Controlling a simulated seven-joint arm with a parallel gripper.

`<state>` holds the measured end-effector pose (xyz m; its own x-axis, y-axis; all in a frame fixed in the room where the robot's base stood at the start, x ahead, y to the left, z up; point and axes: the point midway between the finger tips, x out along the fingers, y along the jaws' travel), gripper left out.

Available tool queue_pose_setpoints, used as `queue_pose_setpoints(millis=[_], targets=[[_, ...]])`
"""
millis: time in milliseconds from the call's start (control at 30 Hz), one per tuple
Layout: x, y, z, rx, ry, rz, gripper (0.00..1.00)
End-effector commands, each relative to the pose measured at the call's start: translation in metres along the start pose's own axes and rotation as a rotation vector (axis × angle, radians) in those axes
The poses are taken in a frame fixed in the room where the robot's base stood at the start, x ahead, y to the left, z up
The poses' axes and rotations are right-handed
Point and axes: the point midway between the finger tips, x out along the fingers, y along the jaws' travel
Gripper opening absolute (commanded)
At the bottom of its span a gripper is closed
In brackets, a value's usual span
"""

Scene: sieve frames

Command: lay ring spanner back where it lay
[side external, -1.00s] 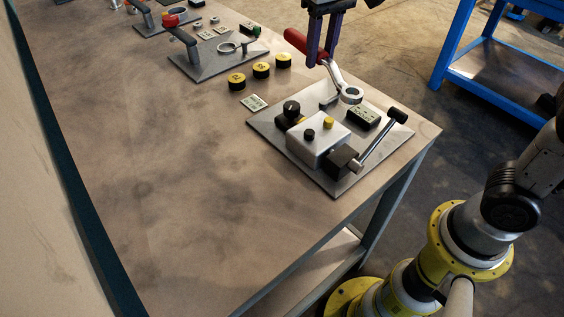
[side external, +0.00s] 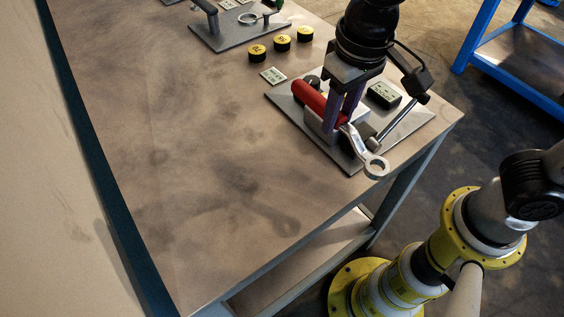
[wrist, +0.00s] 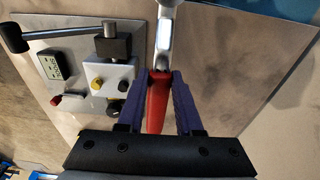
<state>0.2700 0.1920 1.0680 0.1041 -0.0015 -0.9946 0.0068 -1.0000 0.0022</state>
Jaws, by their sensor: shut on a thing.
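The ring spanner (side external: 311,97) has a red handle and a silver shank ending in a ring. My gripper (side external: 338,120), with purple fingers, is shut on the red handle. The spanner is held above the table, in front of the metal plate with the grey box, its ring end pointing to the table's near right edge. In the wrist view the red handle (wrist: 157,95) lies between the fingers of my gripper (wrist: 160,78), and the silver shank runs up out of the picture, so the ring is cut off. Part of the grey box is hidden behind the gripper and handle.
The metal plate (side external: 408,122) carries a grey box with knobs (wrist: 108,82), a lever with a dark handle (wrist: 60,33) and a small display (side external: 383,95). Several yellow-topped round pots (side external: 282,43) stand behind. The table (side external: 190,150) is bare at left.

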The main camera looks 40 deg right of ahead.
Motion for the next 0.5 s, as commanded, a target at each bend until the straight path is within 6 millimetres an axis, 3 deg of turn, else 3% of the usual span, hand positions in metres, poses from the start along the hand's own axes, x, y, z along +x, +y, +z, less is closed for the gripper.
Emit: queue_pose_setpoints(millis=[300,500], targets=[[0.038,-0.041,-0.056,0.0,-0.001,0.001,0.0],[0.073,-0.056,-0.073,0.0,-0.001,0.001,0.0]])
